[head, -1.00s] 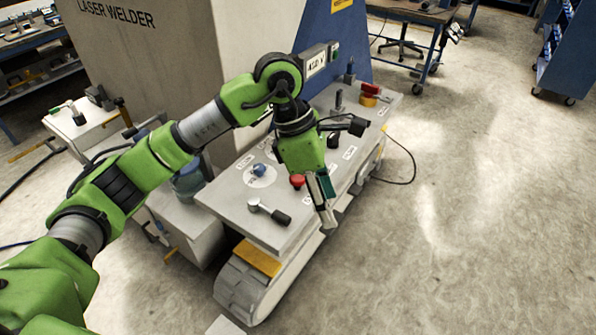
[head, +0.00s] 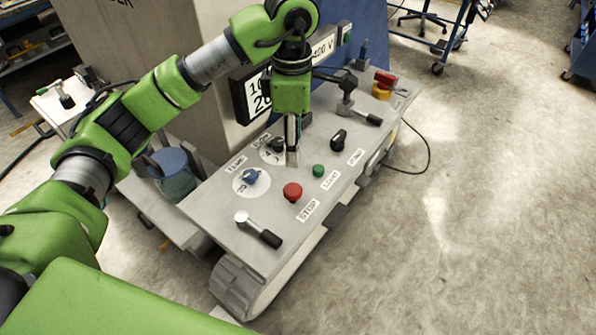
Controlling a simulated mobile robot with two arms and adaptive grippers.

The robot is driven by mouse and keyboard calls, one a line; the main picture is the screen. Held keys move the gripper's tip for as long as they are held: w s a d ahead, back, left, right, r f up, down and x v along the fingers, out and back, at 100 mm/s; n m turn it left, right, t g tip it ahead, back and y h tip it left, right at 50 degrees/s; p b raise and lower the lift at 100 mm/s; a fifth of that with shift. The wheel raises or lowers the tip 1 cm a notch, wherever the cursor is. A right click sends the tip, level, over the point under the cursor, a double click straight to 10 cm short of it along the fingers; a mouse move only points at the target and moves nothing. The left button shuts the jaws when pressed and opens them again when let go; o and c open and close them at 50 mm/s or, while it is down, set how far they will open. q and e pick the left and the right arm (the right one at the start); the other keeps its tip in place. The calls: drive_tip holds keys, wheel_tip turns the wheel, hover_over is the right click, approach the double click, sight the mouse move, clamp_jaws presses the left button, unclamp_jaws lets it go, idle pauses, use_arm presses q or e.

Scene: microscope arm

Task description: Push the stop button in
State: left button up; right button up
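The stop button (head: 292,192) is a red round cap on the grey control panel (head: 262,212), beside the label STOP (head: 308,210). It is in plain view and nothing touches it. My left gripper (head: 292,158) points down over the panel, just behind the button in the picture and apart from it. Its fingers look together, with nothing between them. My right gripper is not in view.
Near the button are a green START button (head: 318,171), a blue knob (head: 251,177), a dark knob (head: 338,138) and a black-handled lever (head: 262,232). A red-and-yellow switch (head: 383,84) stands at the far end. The floor on the right is clear.

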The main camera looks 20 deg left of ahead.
use_arm(q)
drive_tip(key=p, duration=0.2)
approach(293, 189)
drive_tip(key=shift+s+f, duration=0.1)
drive_tip(key=shift+s, duration=0.25)
drive_tip(key=f, duration=0.2)
drive_tip(key=f+p, duration=0.1)
drive_tip(key=f, duration=0.4)
drive_tip(key=shift+w+f+p, duration=0.3)
drive_tip(key=shift+f+p, duration=0.05)
drive_tip(key=shift+f, duration=0.25)
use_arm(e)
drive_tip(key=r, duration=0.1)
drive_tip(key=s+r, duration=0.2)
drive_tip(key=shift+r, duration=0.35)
use_arm(q)
drive_tip(key=shift+c, duration=0.4)
